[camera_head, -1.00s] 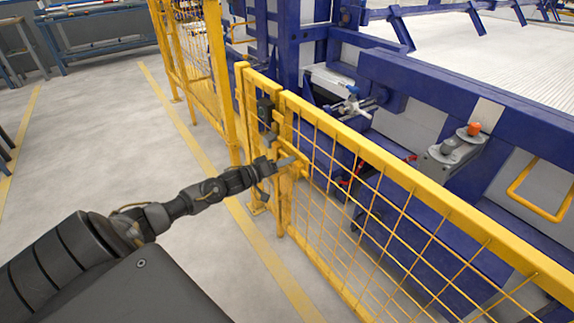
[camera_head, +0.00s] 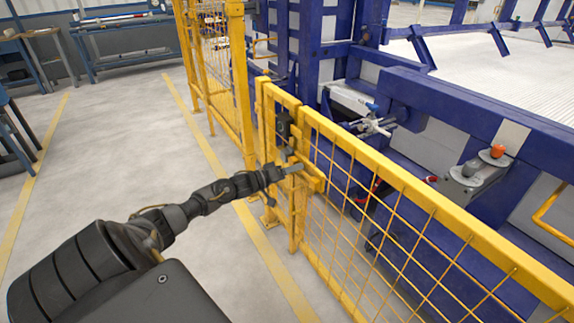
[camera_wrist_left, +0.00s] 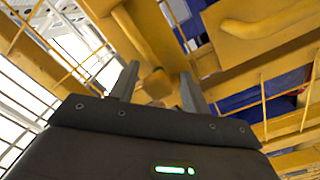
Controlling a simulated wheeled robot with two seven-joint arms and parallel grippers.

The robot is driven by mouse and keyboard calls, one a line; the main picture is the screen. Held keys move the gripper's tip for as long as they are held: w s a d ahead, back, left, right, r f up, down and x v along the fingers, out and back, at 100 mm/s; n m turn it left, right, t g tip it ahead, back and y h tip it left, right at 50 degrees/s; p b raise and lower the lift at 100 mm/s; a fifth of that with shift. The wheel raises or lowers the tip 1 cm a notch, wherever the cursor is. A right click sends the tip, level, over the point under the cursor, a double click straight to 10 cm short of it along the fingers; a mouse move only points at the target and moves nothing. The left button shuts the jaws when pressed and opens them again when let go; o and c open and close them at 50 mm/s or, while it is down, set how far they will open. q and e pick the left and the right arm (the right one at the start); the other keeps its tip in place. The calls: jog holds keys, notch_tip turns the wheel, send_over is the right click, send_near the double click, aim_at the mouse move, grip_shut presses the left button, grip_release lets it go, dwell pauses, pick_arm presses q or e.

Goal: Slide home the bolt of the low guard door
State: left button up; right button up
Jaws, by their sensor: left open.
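The low guard door is a yellow mesh gate (camera_head: 400,190) with a yellow top rail. Its latch area, with yellow bolt hardware (camera_head: 313,181), sits at the left post. My left gripper (camera_head: 290,171) is at this latch, reaching in from the left. In the left wrist view my left gripper (camera_wrist_left: 158,85) is open, and a yellow bolt knob (camera_wrist_left: 156,84) shows between its two fingers. I cannot tell whether the fingers touch it. Much of the bolt is hidden behind the gripper in the head view. My right gripper is not in view.
A taller yellow mesh fence (camera_head: 215,60) stands beyond the low gate. Blue machine frames (camera_head: 440,110) fill the space behind it. The grey floor (camera_head: 120,150) left of the fence is clear, with a workbench (camera_head: 125,40) at the back.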

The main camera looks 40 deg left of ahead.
pick_arm(q)
jog(key=shift+s+a, duration=0.15)
jog(key=shift+s, duration=0.3)
jog(key=p+v, duration=0.2)
jog(key=v, duration=0.7)
jog(key=shift+s+a, duration=0.25)
jog(key=shift+s, duration=0.1)
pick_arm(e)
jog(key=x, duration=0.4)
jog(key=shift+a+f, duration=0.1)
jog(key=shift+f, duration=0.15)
